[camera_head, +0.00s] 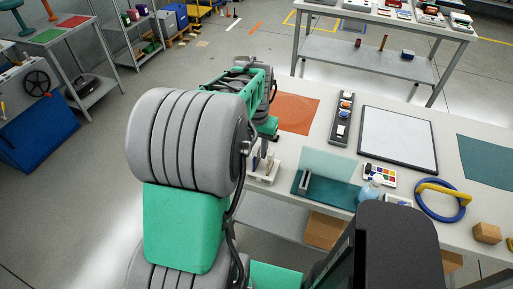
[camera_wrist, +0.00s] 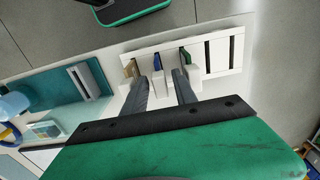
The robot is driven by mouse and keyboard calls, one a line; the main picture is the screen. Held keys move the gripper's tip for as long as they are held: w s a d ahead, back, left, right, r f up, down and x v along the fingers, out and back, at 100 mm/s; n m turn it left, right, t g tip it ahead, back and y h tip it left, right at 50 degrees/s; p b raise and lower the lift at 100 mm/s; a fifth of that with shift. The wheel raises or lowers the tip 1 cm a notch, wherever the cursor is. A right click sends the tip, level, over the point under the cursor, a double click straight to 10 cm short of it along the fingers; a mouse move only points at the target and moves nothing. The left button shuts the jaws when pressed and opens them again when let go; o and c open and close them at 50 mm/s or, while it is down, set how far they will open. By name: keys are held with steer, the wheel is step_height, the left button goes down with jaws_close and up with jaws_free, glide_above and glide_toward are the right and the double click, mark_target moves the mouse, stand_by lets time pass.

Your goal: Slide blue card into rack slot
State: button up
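In the wrist view a white rack (camera_wrist: 222,52) with dark slots lies ahead of my gripper. A tan card (camera_wrist: 131,68), the blue card (camera_wrist: 157,62) and a green card (camera_wrist: 185,56) stand side by side at its left part, each by a white block. My gripper (camera_wrist: 160,78) is open, its two dark fingers apart and pointing at the rack. The blue card shows between the fingertips, with no visible contact. Two dark slots at the rack's right look empty. In the head view the rack (camera_head: 262,175) is partly hidden by my arm.
A teal tray with a grey upright piece (camera_head: 304,182) stands right of the rack. An orange mat (camera_head: 296,112) lies behind the rack.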

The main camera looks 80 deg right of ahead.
steer(key=shift+o, duration=0.5)
step_height(320, 180, up, 8)
steer(key=shift+f+b, duration=0.1)
steer(key=shift+b, duration=0.35)
